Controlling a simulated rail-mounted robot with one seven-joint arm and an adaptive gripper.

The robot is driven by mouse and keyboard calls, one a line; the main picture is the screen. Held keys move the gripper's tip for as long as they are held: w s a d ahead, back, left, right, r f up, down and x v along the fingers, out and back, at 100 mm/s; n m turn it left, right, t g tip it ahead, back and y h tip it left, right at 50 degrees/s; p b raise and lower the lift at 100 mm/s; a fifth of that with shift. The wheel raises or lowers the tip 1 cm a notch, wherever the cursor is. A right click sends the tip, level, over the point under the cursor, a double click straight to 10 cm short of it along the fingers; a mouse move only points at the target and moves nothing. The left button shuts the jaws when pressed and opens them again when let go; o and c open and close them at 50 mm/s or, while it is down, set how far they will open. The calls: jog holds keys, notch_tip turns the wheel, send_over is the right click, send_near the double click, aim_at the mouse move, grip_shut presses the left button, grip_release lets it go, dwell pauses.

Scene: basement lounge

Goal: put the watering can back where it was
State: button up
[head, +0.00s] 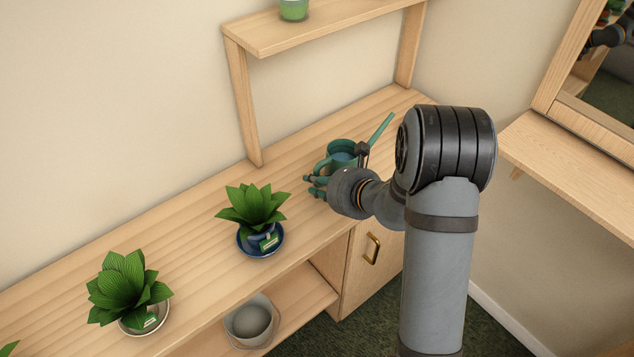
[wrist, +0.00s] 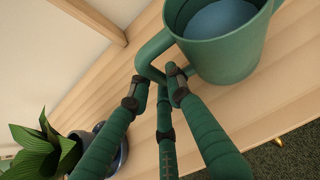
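The green watering can (head: 343,151) is over the right part of the wooden counter, upright, with blue inside and its spout pointing up and right. In the wrist view, the can (wrist: 228,58) fills the top right, with its handle loop toward my fingers. My gripper (head: 338,176) is at the near side of the can in the head view. In the wrist view, my gripper's green fingertips (wrist: 158,80) are close together at the handle. I cannot tell whether they grip it, or whether the can's base touches the counter.
A potted plant on a blue saucer (head: 262,250) stands left of the can. Another potted plant (head: 128,290) is farther left. A raised shelf (head: 300,32) with a green jar (head: 294,9) stands behind. A grey bucket (head: 249,321) sits on the lower shelf. The counter (head: 190,225) between is clear.

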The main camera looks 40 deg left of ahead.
jog(key=o, duration=0.5)
jog(key=shift+c, duration=0.2)
jog(key=shift+r, duration=0.1)
jog(key=shift+d+r, duration=0.15)
jog(key=v, duration=1.1)
jog(key=shift+d+r+p, duration=0.15)
jog(key=shift+d+p, duration=0.15)
jog(key=shift+s, duration=0.1)
